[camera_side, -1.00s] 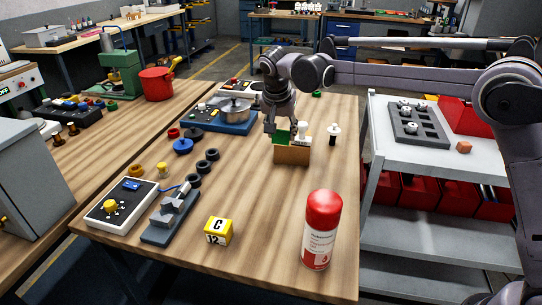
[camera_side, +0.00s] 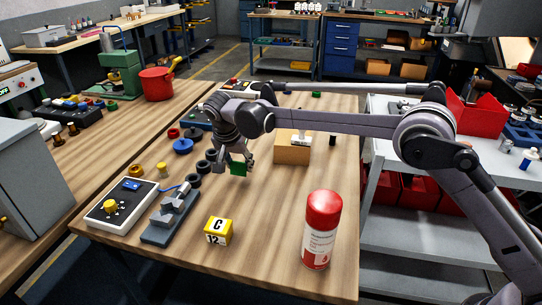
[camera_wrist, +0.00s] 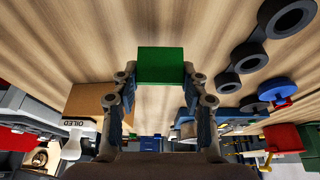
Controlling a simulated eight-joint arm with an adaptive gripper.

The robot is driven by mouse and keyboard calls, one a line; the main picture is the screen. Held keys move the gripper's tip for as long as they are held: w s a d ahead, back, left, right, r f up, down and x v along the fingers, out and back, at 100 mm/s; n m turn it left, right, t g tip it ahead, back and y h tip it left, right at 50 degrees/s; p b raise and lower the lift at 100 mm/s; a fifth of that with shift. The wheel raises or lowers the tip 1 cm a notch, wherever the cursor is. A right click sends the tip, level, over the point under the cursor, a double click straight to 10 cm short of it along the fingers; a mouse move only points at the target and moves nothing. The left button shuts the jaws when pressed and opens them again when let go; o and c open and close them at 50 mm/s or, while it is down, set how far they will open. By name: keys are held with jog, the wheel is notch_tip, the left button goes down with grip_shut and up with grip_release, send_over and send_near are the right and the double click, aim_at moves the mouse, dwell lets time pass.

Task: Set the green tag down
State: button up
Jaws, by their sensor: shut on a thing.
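The green tag (camera_side: 238,168) is a small flat green piece held at the end of my gripper (camera_side: 234,162), in front of the wooden block in the side view. In the wrist view the green tag (camera_wrist: 160,65) sits between the two fingertips of my gripper (camera_wrist: 160,72), which are shut on it. Bare wooden table (camera_side: 270,215) shows beneath and around the tag. I cannot tell whether the tag's lower edge touches the table.
The wooden block (camera_side: 291,153) with a white-labelled stamp (camera_side: 300,139) stands to the right. Black rings (camera_side: 194,180) lie close on the left. A red spray can (camera_side: 322,230) and yellow cube (camera_side: 218,231) stand nearer the front. The table between them is clear.

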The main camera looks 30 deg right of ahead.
aim_at(239, 168)
jog(key=shift+f, duration=1.4)
jog(key=shift+f, duration=0.1)
jog(key=o, duration=0.7)
jog(key=shift+o, duration=0.2)
